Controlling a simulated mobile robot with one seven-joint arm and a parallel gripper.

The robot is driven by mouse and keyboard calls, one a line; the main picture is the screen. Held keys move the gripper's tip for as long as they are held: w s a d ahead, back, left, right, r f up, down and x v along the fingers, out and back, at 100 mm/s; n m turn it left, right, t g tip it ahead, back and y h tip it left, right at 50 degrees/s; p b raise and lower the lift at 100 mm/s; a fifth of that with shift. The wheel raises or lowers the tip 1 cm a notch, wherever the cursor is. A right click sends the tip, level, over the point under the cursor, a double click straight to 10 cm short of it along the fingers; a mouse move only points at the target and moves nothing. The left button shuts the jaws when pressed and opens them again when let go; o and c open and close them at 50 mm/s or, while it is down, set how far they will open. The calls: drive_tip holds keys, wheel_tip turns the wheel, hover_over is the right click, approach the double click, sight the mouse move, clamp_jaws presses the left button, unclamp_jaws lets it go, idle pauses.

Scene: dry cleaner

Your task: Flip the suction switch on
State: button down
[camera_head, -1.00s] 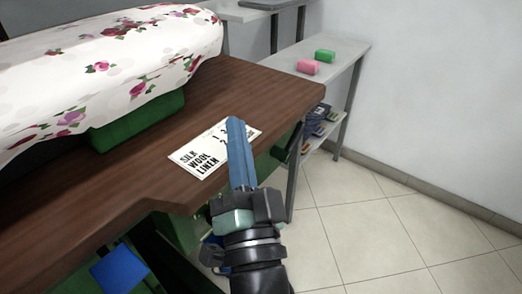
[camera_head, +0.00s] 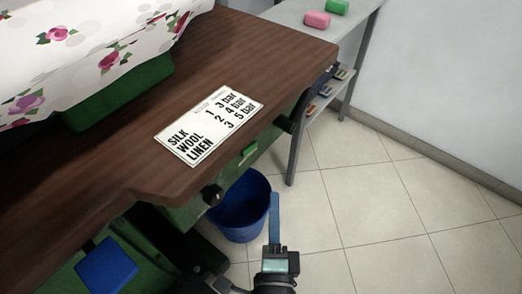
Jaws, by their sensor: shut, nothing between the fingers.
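A small bright green switch-like piece (camera_head: 249,149) sits on the dark green front panel under the wooden table edge. It looks like the suction switch, but no label on it is readable and I cannot tell its position. My gripper (camera_head: 274,202) is shut and empty, its blue fingers pointing up the picture. In the picture it is below and right of the green piece, apart from it, over the floor beside the blue bucket.
A black knob (camera_head: 211,194) is on the panel, left of the blue bucket (camera_head: 241,208). A pressure card (camera_head: 209,125) lies on the wooden tabletop (camera_head: 220,60). A blue pedal-like plate (camera_head: 106,266) is lower left. A grey shelf (camera_head: 352,20) stands behind. The tiled floor at right is clear.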

drive_tip(key=p, duration=0.3)
approach(249, 149)
drive_tip(key=w+d, duration=0.6)
drive_tip(key=a, duration=0.1)
drive_tip(key=w+a, duration=0.2)
drive_tip(key=shift+w+a+r, duration=0.15)
drive_tip(key=shift+w+r, duration=0.1)
drive_tip(key=shift+r, duration=0.05)
drive_tip(key=shift+w+f, duration=0.1)
